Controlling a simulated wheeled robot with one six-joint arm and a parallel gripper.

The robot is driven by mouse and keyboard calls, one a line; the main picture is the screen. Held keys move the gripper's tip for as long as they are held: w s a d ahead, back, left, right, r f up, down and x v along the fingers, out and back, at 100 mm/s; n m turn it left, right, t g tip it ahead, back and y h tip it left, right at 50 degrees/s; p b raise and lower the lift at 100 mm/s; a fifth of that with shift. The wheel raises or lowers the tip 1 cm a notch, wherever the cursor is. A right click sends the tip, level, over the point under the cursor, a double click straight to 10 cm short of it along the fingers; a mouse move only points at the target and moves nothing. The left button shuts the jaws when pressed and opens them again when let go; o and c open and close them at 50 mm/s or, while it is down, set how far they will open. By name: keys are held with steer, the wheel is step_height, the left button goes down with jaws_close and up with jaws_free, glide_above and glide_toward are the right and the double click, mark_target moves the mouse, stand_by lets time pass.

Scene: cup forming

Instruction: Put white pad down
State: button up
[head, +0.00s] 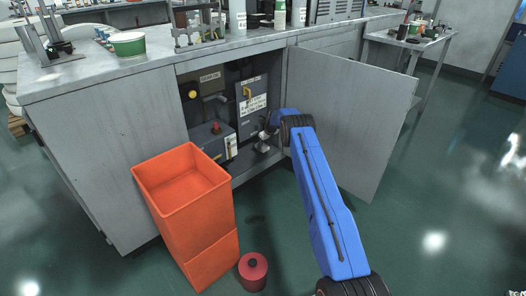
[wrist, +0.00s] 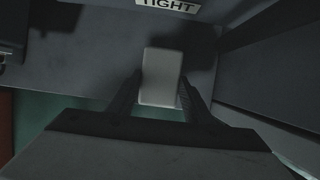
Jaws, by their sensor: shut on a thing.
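The white pad (wrist: 161,78) is a small pale rectangular block between the two fingers of my gripper (wrist: 158,93) in the wrist view. My gripper is shut on it, with the pad's far end sticking out past the fingertips. In the head view my blue arm reaches into the open cabinet, and my gripper (head: 265,138) is small at the cabinet's right side. The pad is too small there to make out clearly. Whether the pad touches the grey surface under it in the wrist view I cannot tell.
The open cabinet door (head: 355,115) stands right of my arm. Inside the cabinet are a grey box with a red knob (head: 213,143) and a labelled panel (head: 252,95). An orange bin (head: 190,215) and a red canister (head: 253,272) stand on the floor in front.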

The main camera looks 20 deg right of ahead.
mark_target(265, 147)
step_height(265, 147, down, 3)
steer(key=shift+f, duration=0.2)
steer(key=shift+w+f, duration=0.15)
steer(key=shift+w, duration=0.05)
steer(key=shift+f, duration=0.1)
steer(key=o, duration=1)
